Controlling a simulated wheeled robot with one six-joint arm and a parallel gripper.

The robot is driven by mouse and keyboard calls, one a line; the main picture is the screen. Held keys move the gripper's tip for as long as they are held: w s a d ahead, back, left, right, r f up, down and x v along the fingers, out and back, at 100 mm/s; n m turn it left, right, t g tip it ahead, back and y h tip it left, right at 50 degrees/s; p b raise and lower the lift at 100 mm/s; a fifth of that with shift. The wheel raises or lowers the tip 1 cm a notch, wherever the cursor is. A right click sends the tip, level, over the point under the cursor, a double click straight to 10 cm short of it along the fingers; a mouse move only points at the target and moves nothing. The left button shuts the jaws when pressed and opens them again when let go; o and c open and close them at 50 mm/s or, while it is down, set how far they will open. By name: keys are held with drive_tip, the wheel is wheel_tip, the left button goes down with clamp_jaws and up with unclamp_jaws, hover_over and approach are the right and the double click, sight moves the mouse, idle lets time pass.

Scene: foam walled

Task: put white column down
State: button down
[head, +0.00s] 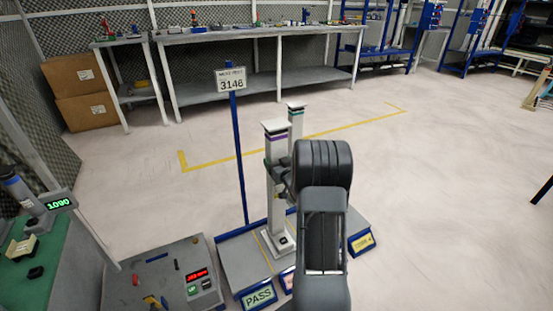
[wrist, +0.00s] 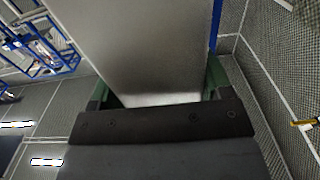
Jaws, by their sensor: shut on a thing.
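A tall white column (head: 276,205) with a purple band near its top and a wide base stands upright over the grey blue-edged platform (head: 238,268). My gripper (head: 274,167) is shut on its upper shaft, with my arm reaching in from the right. I cannot tell whether the base touches the platform. In the wrist view the column (wrist: 155,45) fills the space between the green fingers of my gripper (wrist: 160,85). A second white column (head: 296,118) with a green band stands just behind; its lower part is hidden.
A PASS sign (head: 258,297) and a yellow sign (head: 362,243) are on the platform's front edge. A blue post with a 3146 sign (head: 231,80) rises behind it. A grey box with a red display (head: 198,275) and a green-topped bench (head: 35,255) stand left.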

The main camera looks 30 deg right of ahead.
drive_tip(key=shift+r, duration=0.2)
drive_tip(key=shift+c, duration=0.2)
unclamp_jaws()
drive_tip(key=shift+f, duration=0.2)
drive_tip(key=s+a+p, duration=0.2)
drive_tip(key=s+p, duration=0.2)
drive_tip(key=s, duration=0.7)
drive_tip(key=a+r+g, duration=0.5)
drive_tip(key=a+g, duration=0.3)
drive_tip(key=a, duration=0.3)
drive_tip(key=s+a+r+n+g+y, duration=0.1)
drive_tip(key=s+a+g, duration=0.6)
drive_tip(key=s+a, duration=0.7)
drive_tip(key=shift+s+r+n+y, duration=0.3)
drive_tip(key=shift+s+r+y, duration=0.5)
drive_tip(key=shift+s, duration=0.25)
